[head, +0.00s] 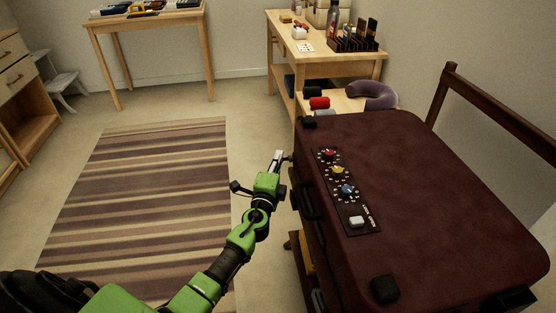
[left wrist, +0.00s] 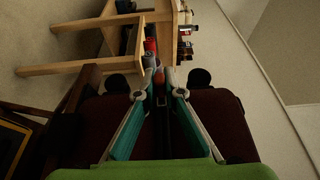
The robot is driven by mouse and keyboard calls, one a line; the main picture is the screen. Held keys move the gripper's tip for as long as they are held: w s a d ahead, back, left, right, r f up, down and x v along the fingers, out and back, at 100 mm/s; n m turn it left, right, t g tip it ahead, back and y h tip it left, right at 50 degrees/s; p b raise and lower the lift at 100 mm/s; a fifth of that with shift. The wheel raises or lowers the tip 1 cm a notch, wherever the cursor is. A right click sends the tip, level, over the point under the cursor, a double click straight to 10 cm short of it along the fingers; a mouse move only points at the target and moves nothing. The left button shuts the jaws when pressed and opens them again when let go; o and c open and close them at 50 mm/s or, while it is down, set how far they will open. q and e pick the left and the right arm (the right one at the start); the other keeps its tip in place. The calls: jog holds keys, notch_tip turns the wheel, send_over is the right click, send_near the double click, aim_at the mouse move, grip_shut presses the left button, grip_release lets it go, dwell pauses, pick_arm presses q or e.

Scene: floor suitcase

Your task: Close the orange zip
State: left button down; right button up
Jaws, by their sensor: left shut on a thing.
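The maroon suitcase (head: 430,190) lies flat and closed-looking at the right, with a panel of knobs on top. My left gripper (head: 280,157) is at its left side, near the far left corner. In the left wrist view the fingertips of my left gripper (left wrist: 159,75) come together over the dark seam of the suitcase (left wrist: 222,125). They are shut on a small orange-red piece, the orange zip (left wrist: 161,87), which is mostly hidden between them. In the head view the zip is hidden. My right gripper is not in view.
A wooden bench (head: 330,58) with bottles and a rack stands behind the suitcase. A purple neck pillow (head: 372,95) and a red roll (head: 319,103) lie just beyond it. A dark wooden rail (head: 500,110) runs along its right. The striped rug (head: 150,200) is clear.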

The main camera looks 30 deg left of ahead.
pick_arm(q)
jog(key=s+d, duration=0.8)
jog(key=s, duration=0.3)
jog(key=shift+s+d+f+b, duration=0.15)
jog(key=shift+d+b, duration=0.2)
jog(key=shift+b, duration=0.1)
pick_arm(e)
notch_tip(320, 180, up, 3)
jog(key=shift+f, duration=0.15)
pick_arm(q)
jog(key=c, duration=2.3)
grip_release()
jog(key=shift+c, duration=0.2)
jog(key=shift+o, duration=1)
jog(key=shift+s, duration=0.1)
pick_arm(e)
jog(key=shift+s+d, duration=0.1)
pick_arm(q)
jog(key=v, duration=1.2)
